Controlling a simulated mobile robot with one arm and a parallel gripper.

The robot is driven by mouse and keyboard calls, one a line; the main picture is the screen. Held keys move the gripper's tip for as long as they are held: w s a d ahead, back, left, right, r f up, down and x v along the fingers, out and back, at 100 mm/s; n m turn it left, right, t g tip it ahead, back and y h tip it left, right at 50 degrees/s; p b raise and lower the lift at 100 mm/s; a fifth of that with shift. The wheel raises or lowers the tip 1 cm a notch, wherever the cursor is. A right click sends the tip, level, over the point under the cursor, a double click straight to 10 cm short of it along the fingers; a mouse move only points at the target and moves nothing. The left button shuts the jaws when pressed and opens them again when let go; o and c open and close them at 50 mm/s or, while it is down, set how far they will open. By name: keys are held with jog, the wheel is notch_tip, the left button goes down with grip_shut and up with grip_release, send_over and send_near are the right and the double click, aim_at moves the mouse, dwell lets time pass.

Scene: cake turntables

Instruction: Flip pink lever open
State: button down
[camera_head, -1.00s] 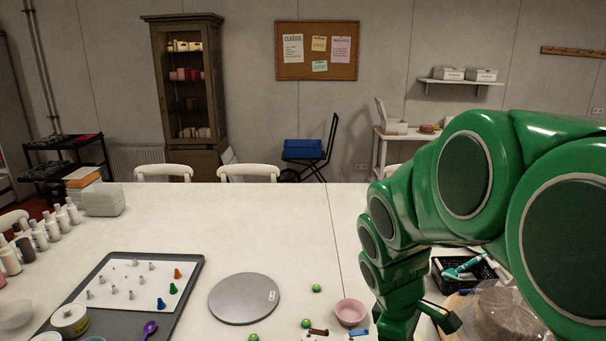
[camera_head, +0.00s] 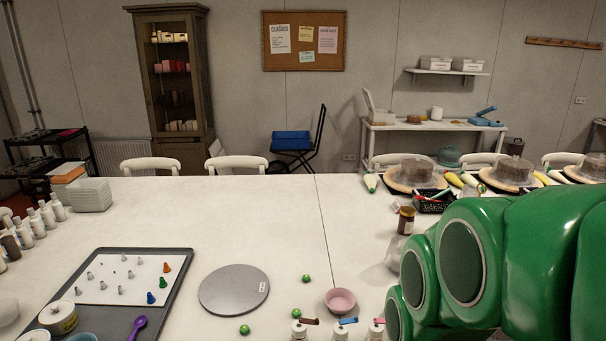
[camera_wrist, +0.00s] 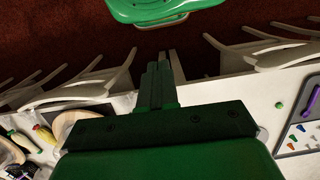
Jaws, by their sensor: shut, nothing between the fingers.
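Three small white bottles with flip levers stand at the near edge of the head view. The pink lever (camera_head: 378,321) is on the rightmost one, right beside my green arm. The blue lever (camera_head: 348,321) is on the middle one and the brown lever (camera_head: 309,321) on the left one. Their lower parts are cut off by the frame. My gripper (camera_wrist: 165,60) shows in the wrist view, shut and empty, above the table edge and red floor. The levers cannot be made out in the wrist view. The gripper is outside the head view.
A pink bowl (camera_head: 340,300) stands just behind the bottles. Small green balls (camera_head: 306,278) and a grey turntable (camera_head: 234,290) lie to the left. A dark jar (camera_head: 406,220) and a black basket (camera_head: 433,203) stand behind my arm. The table's middle is clear.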

jog(key=w+a+f+m+y, duration=0.4)
jog(key=w+m+y, duration=0.15)
jog(key=w, duration=0.25)
jog(key=w+d+f+m+t+y, duration=0.3)
jog(key=w+d+m+t, duration=0.1)
jog(key=w+m, duration=0.5)
jog(key=w+d+f+m+t+h, duration=0.1)
jog(key=w+d+f+m+t, duration=0.3)
jog(key=d, duration=0.3)
jog(key=w+d+f+m+t, duration=0.1)
jog(key=d+f+m, duration=0.2)
jog(key=d+m, duration=0.4)
jog(key=w+d+f+m+t+h, duration=0.1)
jog(key=w+d+f+m+t, duration=0.25)
jog(key=d, duration=0.45)
jog(key=shift+g, duration=0.35)
jog(key=x, duration=1.1)
jog(key=shift+w+a+r, duration=0.15)
jog(key=shift+w+a, duration=0.15)
jog(key=shift+a, duration=0.15)
jog(key=shift+w+a, duration=0.5)
jog(key=shift+w, duration=0.25)
jog(key=shift+w, duration=0.1)
